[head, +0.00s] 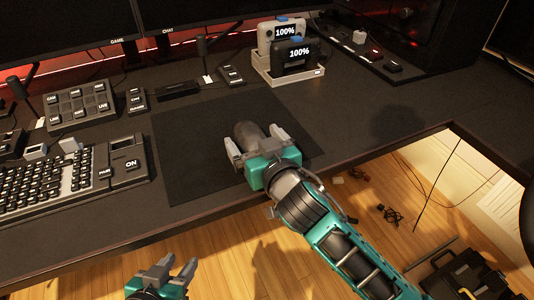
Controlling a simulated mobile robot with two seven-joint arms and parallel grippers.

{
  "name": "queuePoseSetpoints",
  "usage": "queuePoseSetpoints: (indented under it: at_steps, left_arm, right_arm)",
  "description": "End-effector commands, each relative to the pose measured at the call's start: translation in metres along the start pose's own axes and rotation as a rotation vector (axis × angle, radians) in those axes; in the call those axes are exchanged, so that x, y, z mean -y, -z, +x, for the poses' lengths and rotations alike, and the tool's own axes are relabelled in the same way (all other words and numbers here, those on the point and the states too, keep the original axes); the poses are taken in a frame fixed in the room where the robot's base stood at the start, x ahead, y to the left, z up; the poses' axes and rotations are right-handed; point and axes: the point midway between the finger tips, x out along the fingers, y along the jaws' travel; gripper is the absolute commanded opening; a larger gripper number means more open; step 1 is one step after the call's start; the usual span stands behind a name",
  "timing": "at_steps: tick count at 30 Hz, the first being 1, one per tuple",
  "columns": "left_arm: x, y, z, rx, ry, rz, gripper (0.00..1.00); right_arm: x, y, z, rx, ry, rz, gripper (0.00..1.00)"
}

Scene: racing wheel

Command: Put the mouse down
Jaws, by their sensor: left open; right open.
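A dark mouse (247,132) rests on the black mouse mat (185,150) on the desk. My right gripper (253,135) is over the mat with its fingers apart, one on each side of the mouse. Part of the mouse is hidden by the gripper, and I cannot tell whether the fingers touch it. My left gripper (181,261) is open and empty, low in front of the desk's near edge.
A keyboard (45,188) and a button pad (80,105) lie to the left. A tray (290,77) with devices marked 100% stands behind the mat. Free desk lies right of the mat. The wooden floor (255,255) shows beyond the front edge.

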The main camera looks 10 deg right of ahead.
Motion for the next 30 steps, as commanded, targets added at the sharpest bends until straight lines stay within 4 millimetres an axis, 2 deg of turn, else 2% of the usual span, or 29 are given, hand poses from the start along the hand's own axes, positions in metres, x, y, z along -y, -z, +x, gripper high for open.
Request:
queuePoseSetpoints:
  at_steps: [9,15,21,30]
  left_arm:
    - [0.002,0.006,-0.006,-0.005,0.006,0.002,0.43]
    - [0.004,0.006,-0.008,-0.002,0.01,0.005,0.43]
    - [0.004,0.006,-0.009,0.0,0.01,0.007,0.43]
    - [0.004,0.006,-0.009,0.001,0.01,0.007,0.43]
  right_arm:
    - [0.0,0.001,-0.059,0.004,-0.001,0.002,0.94]
    - [0.0,0.0,-0.092,0.003,0.0,0.001,0.94]
    - [-0.001,0.0,-0.109,0.0,-0.001,0.0,0.94]
    - [0.0,0.0,-0.114,-0.001,-0.001,-0.001,0.94]
